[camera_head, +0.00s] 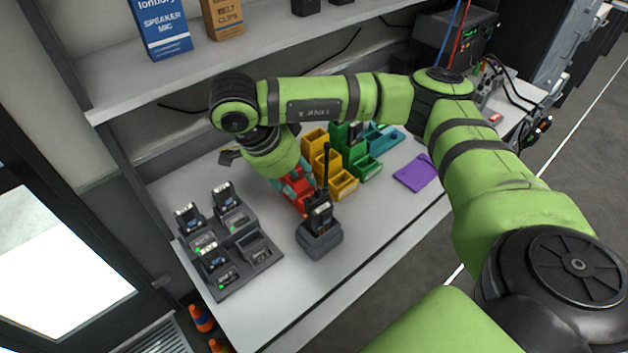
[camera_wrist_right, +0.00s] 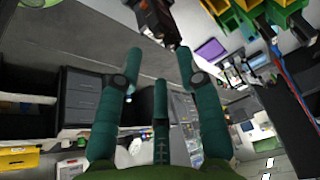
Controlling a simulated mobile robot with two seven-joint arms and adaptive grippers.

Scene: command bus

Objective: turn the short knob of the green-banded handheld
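A dark handheld (camera_head: 320,213) with a tall black antenna stands upright in a single dark dock (camera_head: 320,240) on the bench. Its band colour and its knobs are too small to tell. In the right wrist view a dark device (camera_wrist_right: 156,20), probably this handheld, shows at the top edge beyond the fingertips. My right gripper (camera_wrist_right: 160,55) has its teal fingers spread, with nothing between them. In the head view my right arm's green wrist end (camera_head: 275,158) hangs behind and left of the handheld and hides most of the gripper. My left gripper is out of view.
A multi-slot charger (camera_head: 262,256) with several devices and green lights stands at left. Red, yellow and green bins (camera_head: 342,184) stand behind the handheld. A purple mat (camera_head: 414,174) lies to the right. A shelf (camera_head: 270,50) overhangs the back. The bench front is clear.

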